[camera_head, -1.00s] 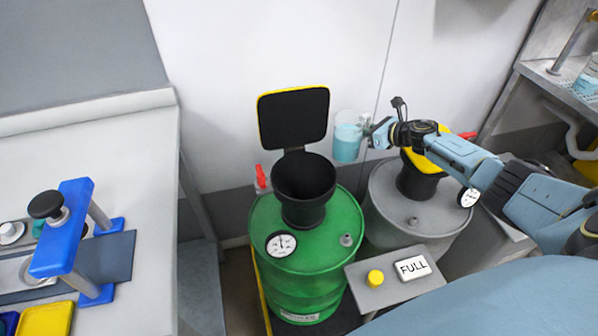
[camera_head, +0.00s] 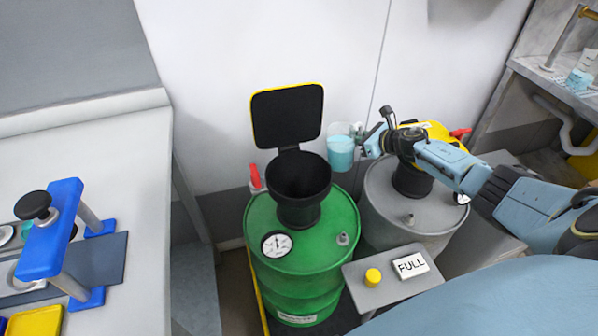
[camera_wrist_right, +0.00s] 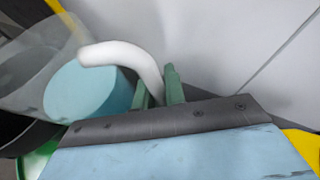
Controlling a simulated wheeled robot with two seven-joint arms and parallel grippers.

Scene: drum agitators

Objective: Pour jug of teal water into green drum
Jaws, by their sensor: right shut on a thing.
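A clear jug of teal water (camera_head: 341,152) is in the air just right of the green drum's black funnel (camera_head: 298,183). My right gripper (camera_head: 366,146) is shut on the jug's handle. In the right wrist view the pale handle (camera_wrist_right: 125,52) runs between the green fingers (camera_wrist_right: 160,88), and the teal water (camera_wrist_right: 88,97) shows inside the clear wall. The green drum (camera_head: 300,255) stands below, its funnel open and its black lid (camera_head: 286,116) raised behind. The jug looks about upright in the head view. My left gripper is out of view.
A grey drum (camera_head: 415,215) with a yellow-lidded funnel stands to the right. A stand with a yellow button (camera_head: 373,276) and a FULL sign (camera_head: 410,265) is in front. A bench with a blue frame (camera_head: 52,232) is at left; a sink shelf (camera_head: 560,85) is at far right.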

